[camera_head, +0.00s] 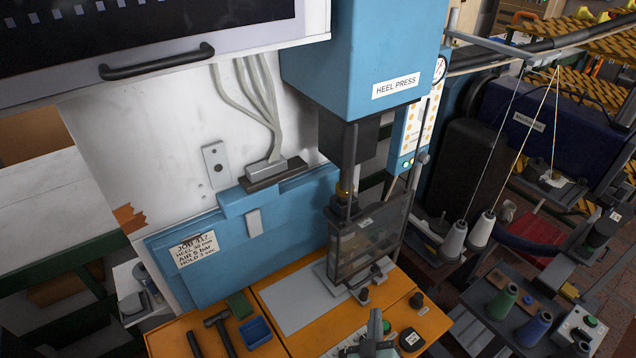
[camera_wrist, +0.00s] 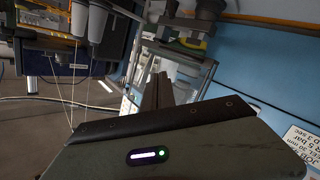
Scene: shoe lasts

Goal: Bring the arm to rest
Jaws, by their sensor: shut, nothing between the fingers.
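My gripper (camera_wrist: 157,92) shows in the wrist view as dark fingers lying together beyond the grey-green wrist housing with its small lit strip. The fingers are shut with nothing between them. In that view they point towards a clear-guarded press area, apart from the blue panel (camera_wrist: 262,70). In the head view a grey-green part at the bottom edge may be my gripper, but I cannot tell for sure. The heel press (camera_head: 375,60) stands above the orange bench (camera_head: 300,335), with its clear guard (camera_head: 360,245) over a grey base.
A blue tray (camera_head: 255,331), a hammer (camera_head: 219,330) and a green block (camera_head: 239,305) lie on the bench's left. White thread cones (camera_head: 454,240) with taut threads stand further right. A cabinet with a black handle (camera_head: 157,62) overhangs upper left.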

